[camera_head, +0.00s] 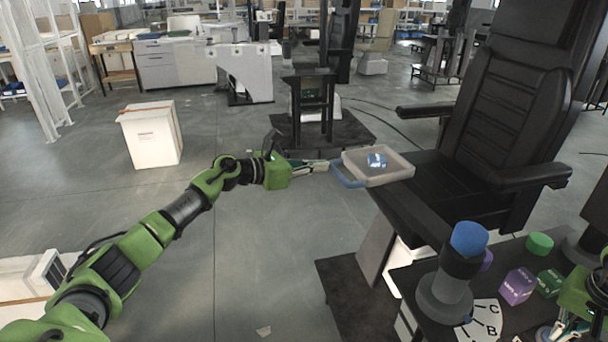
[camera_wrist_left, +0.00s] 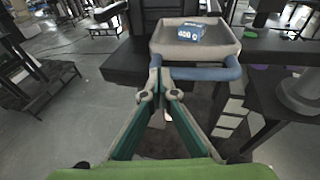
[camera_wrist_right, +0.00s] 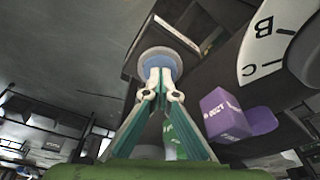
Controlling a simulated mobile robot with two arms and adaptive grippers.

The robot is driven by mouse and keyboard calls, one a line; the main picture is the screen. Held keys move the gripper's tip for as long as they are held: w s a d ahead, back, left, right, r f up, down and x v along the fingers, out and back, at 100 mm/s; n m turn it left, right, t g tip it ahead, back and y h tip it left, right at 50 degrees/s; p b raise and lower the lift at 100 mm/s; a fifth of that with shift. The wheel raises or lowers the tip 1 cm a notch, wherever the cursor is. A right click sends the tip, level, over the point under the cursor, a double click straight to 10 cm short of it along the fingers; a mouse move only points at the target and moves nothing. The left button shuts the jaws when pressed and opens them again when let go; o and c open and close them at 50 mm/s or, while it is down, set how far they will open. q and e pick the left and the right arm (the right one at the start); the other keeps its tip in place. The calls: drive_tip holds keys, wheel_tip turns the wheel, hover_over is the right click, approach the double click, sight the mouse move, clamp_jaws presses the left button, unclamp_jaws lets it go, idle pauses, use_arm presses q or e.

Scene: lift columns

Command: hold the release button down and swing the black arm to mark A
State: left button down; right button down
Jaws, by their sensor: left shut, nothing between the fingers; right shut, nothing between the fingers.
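A grey column (camera_head: 445,297) stands at the front right with a black collar and blue top (camera_head: 469,238). I cannot tell whether the collar is the black arm. A white dial (camera_head: 489,309) beside its base shows B and C; mark A is not visible. My right gripper (camera_head: 556,332) is shut at the lower right edge. In the right wrist view its tips (camera_wrist_right: 161,88) overlap a round grey-rimmed, blue-centred piece (camera_wrist_right: 157,60), possibly the release button; contact is unclear. The dial also shows there (camera_wrist_right: 274,40). My left gripper (camera_head: 326,164) is shut beside the tray's blue handle (camera_head: 347,176).
A tray (camera_head: 399,173) holding a blue box (camera_head: 377,161) sits by the black chair (camera_head: 505,100). A purple cube (camera_head: 517,287), green cube (camera_head: 550,282) and green cylinder (camera_head: 540,243) stand right of the column.

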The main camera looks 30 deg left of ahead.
sight(340, 158)
use_arm(q)
drive_tip(key=w, duration=0.1)
drive_tip(key=w+d, duration=0.1)
drive_tip(key=w, duration=0.1)
drive_tip(key=w+d, duration=0.1)
drive_tip(key=shift+w, duration=0.3)
drive_tip(key=shift+r, duration=0.2)
use_arm(e)
drive_tip(key=shift+s+a+r, duration=0.1)
drive_tip(key=shift+s+a, duration=0.05)
use_arm(q)
drive_tip(key=shift+d, duration=0.1)
drive_tip(key=shift+s+a, duration=0.2)
drive_tip(key=shift+a, duration=0.2)
drive_tip(key=w+a+v, duration=0.1)
drive_tip(key=a+v, duration=0.1)
drive_tip(key=v, duration=1.1)
drive_tip(key=shift+w+a, duration=0.35)
